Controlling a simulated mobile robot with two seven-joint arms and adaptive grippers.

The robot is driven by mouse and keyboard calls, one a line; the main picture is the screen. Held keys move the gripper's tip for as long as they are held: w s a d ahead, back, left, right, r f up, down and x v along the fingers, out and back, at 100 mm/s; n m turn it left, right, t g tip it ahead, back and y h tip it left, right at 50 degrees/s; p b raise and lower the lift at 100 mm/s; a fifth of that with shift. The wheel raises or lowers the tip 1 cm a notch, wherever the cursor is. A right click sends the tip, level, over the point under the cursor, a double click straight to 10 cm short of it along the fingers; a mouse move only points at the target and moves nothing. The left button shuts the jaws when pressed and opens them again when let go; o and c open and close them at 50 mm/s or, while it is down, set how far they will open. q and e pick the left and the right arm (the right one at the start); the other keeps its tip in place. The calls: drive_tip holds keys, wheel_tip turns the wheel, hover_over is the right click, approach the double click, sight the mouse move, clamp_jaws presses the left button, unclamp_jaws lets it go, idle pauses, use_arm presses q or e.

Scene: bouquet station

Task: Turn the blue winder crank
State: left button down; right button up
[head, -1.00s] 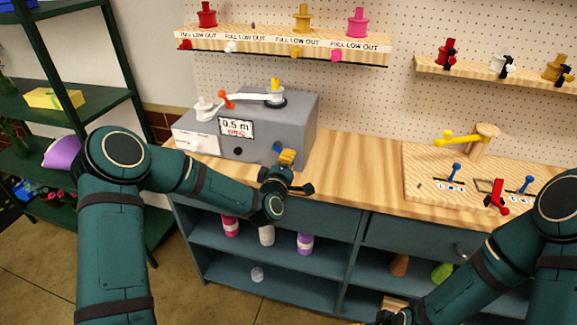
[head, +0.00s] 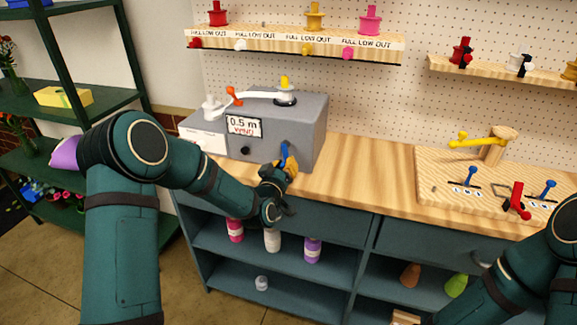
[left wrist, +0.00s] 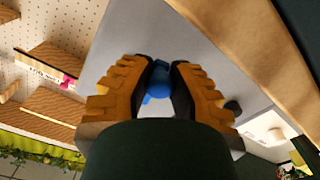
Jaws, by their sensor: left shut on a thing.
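The grey winder machine (head: 300,125) stands on the wooden counter, with a sign reading 0.5 m. Its blue crank (head: 284,150) is on the front face at the right and points up from my gripper. My left gripper (head: 289,168) is at the crank, its yellow fingers close against the machine's front. In the left wrist view the fingers (left wrist: 159,85) are shut on the blue crank (left wrist: 157,80), whose blue knob sits between them. Part of the crank is hidden by the fingers. My right gripper is out of view; only the right arm shows at the lower right.
A black knob (head: 245,151) sits left of the crank on the machine's face. A wooden board (head: 440,185) with a yellow crank and levers lies at the right. Bare counter (head: 365,165) lies between. A spool shelf (head: 290,40) hangs above.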

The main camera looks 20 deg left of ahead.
use_arm(q)
drive_tip(key=m, duration=0.1)
drive_tip(key=a+f+m, duration=0.1)
drive_tip(key=m, duration=0.1)
drive_tip(key=shift+s+a+m, duration=0.1)
drive_tip(key=shift+a+m, duration=0.1)
drive_tip(key=shift+m, duration=0.1)
drive_tip(key=shift+a+r+m, duration=0.1)
drive_tip(key=shift+a+m, duration=0.3)
drive_tip(key=shift+m, duration=0.35)
drive_tip(key=shift+a+r+m, duration=0.1)
drive_tip(key=shift+a+m, duration=0.25)
drive_tip(key=shift+m, duration=0.4)
drive_tip(key=shift+a, duration=0.1)
drive_tip(key=c, duration=0.8)
unclamp_jaws()
drive_tip(key=shift+a+r, duration=0.1)
drive_tip(key=shift+r, duration=0.15)
drive_tip(key=s, duration=1.2)
drive_tip(key=shift+a, duration=0.1)
